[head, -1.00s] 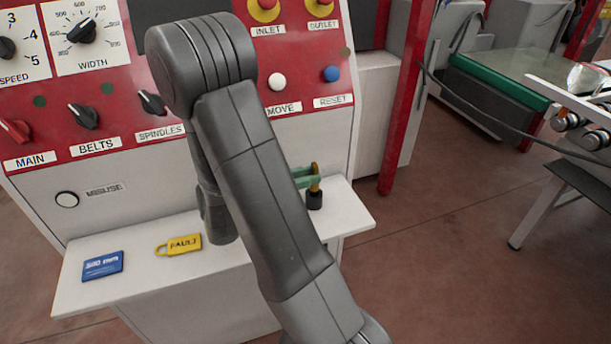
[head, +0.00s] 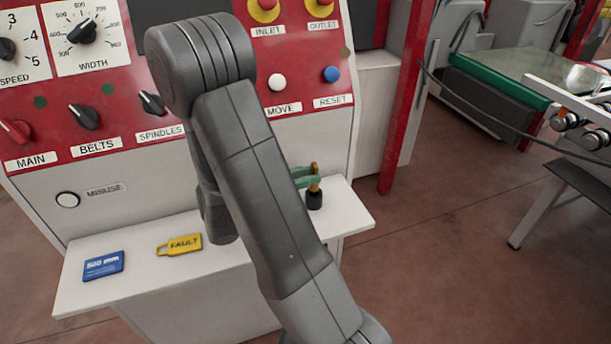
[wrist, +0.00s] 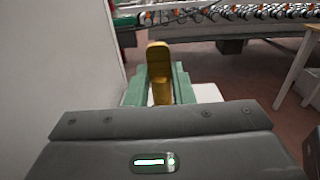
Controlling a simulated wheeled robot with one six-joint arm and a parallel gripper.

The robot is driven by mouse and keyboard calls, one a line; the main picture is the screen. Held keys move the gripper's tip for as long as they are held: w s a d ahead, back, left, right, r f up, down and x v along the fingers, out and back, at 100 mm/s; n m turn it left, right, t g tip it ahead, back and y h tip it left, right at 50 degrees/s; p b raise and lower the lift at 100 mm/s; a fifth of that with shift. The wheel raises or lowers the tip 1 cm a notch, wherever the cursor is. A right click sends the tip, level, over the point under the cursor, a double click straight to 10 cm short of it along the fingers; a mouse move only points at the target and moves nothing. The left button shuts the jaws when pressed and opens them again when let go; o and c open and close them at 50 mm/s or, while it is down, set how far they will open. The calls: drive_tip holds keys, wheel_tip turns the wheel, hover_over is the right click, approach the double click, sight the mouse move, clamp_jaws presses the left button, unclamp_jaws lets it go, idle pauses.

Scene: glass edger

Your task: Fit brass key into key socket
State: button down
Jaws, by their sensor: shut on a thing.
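The brass key (head: 315,184) stands upright at the right end of the white shelf, between the green fingers of my gripper (head: 308,179). In the wrist view my gripper (wrist: 160,92) is shut on the key (wrist: 159,66), whose rounded top rises above the fingers. A short black cylinder (head: 314,201) is directly below the key at the shelf; I cannot tell whether it is the socket or how deep the key sits in it. The key's lower end is hidden. A round dark-rimmed fitting (head: 67,199) is on the panel beside the "MISUSE" label.
A yellow "FAULT" tag (head: 184,244) and a blue card (head: 103,265) lie on the white shelf (head: 150,280). The red control panel (head: 210,110) with knobs and buttons rises behind. A red post (head: 402,100) stands to the right, with open floor beyond the shelf's right edge.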

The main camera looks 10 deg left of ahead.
sight(310, 190)
drive_tip(key=shift+f+b, duration=1.6)
drive_tip(key=shift+f, duration=0.75)
drive_tip(key=c, duration=1.2)
unclamp_jaws()
drive_tip(key=shift+o, duration=0.2)
wheel_tip(310, 190, up, 10)
wheel_tip(310, 190, down, 10)
drive_tip(key=shift+f, duration=0.1)
drive_tip(key=shift+r, duration=0.35)
drive_tip(key=shift+d+r, duration=0.1)
